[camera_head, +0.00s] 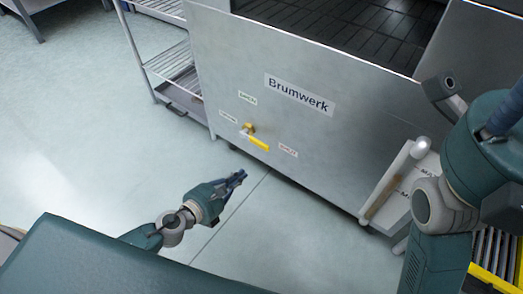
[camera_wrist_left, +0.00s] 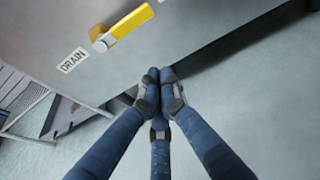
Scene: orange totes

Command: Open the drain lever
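The drain lever (camera_head: 258,144) is a yellow handle on a brass valve (camera_head: 248,128), on the front of the grey metal tank (camera_head: 330,130). It points down and right, toward the label by its right end, away from the OPEN label (camera_head: 247,98). In the left wrist view the yellow lever (camera_wrist_left: 132,21) is at the top, beside the DRAIN label (camera_wrist_left: 73,60). My left gripper (camera_head: 241,175) is below the lever and in front of the tank, apart from both. Its fingers (camera_wrist_left: 159,73) come together at the tips with nothing between them. My right gripper is not seen.
A wire shelf rack (camera_head: 175,65) stands left of the tank. A white tube-like part (camera_head: 392,185) stands at the tank's right, near my right arm. A yellow-edged crate (camera_head: 487,275) is at bottom right. The pale floor (camera_head: 90,130) left of the tank is clear.

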